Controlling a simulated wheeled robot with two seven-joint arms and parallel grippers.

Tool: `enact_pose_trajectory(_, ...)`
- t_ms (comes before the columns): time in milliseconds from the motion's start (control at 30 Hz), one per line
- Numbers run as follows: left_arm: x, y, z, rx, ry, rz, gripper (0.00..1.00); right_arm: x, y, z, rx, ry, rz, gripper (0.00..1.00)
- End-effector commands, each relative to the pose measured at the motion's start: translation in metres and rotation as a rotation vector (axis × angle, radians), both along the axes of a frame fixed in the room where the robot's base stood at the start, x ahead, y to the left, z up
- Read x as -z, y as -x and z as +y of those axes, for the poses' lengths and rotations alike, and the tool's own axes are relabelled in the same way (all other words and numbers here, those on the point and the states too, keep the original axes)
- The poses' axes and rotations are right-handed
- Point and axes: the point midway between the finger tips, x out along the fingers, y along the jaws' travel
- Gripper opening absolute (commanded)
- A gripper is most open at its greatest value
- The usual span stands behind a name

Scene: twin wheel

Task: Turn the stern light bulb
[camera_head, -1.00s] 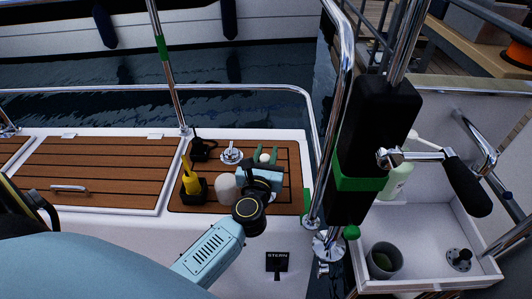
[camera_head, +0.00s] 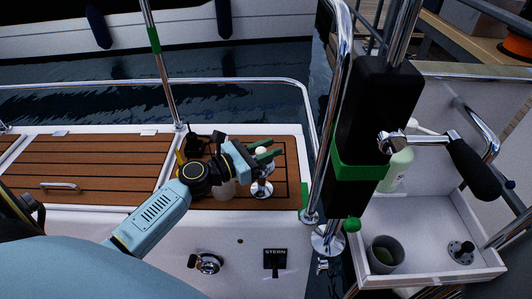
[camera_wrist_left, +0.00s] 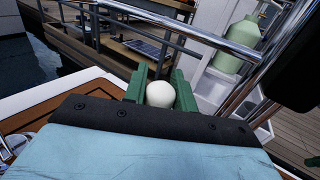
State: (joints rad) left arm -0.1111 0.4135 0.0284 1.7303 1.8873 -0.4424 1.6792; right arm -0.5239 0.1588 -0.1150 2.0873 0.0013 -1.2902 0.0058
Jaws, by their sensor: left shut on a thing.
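The white round bulb (camera_head: 261,152) sits between the green fingertips of my left gripper (camera_head: 264,155), which is shut on it. The wrist view shows the bulb (camera_wrist_left: 161,94) between the green fingers. A chrome light base (camera_head: 262,188) stands directly below the bulb on the teak deck; I cannot tell how far the bulb sits in it. A black sign reading STERN (camera_head: 275,259) is on the white surface in front. A frosted cover (camera_head: 225,190) stands left of the base, partly hidden by my gripper. My right gripper is not in view.
A black tool-like object (camera_head: 196,142) and a yellow one (camera_head: 180,157) lie behind my left wrist. A chrome fitting (camera_head: 207,262) is at the front. A tray (camera_head: 430,281) holds a grey cup (camera_head: 384,254).

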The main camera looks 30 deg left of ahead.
Motion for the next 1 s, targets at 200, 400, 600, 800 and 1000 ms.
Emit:
enact_pose_trajectory(200,0.002,0.001,-0.002,0.180,-0.001,0.000,0.04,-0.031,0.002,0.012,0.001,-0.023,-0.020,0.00)
enact_pose_trajectory(400,0.001,0.003,-0.004,0.305,0.000,0.000,0.04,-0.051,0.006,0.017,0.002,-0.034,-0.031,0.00)
enact_pose_trajectory(600,0.001,0.004,-0.005,0.381,0.000,0.000,0.04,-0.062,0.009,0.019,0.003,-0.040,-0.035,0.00)
enact_pose_trajectory(800,0.000,0.005,-0.006,0.413,0.000,0.000,0.04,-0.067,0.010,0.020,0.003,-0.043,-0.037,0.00)
enact_pose_trajectory(1000,0.000,0.005,-0.006,0.419,0.000,0.000,0.04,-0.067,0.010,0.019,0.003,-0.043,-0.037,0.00)
